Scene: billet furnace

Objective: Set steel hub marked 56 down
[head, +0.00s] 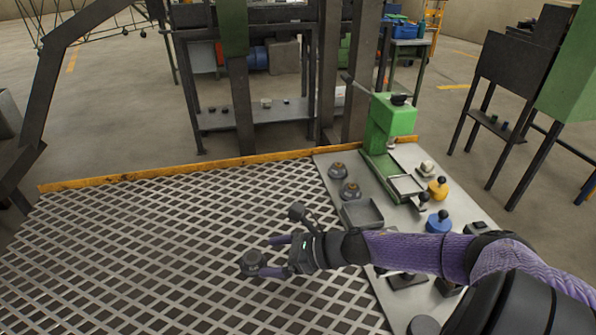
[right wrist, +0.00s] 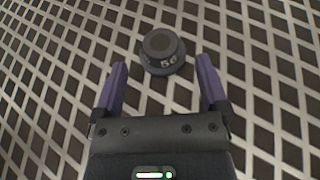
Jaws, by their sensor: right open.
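The steel hub marked 56 (head: 253,263) is a dark grey, round, stepped piece. It appears to sit upright on the metal grating (head: 130,250). In the right wrist view the hub (right wrist: 162,48) shows its number on the side facing my gripper. My right gripper (head: 269,256) is open, with its purple fingers pointing at the hub. In the wrist view the hub lies just beyond the fingertips (right wrist: 162,65), roughly centred between them, with no visible contact. My left gripper is not in view.
A grey plate (head: 325,165) right of the grating holds two similar hubs (head: 350,190), a shallow grey tray (head: 362,213), a green press (head: 390,125), a yellow knobbed piece (head: 438,188) and a blue one (head: 438,222). A yellow edge (head: 180,170) bounds the back. The left grating is clear.

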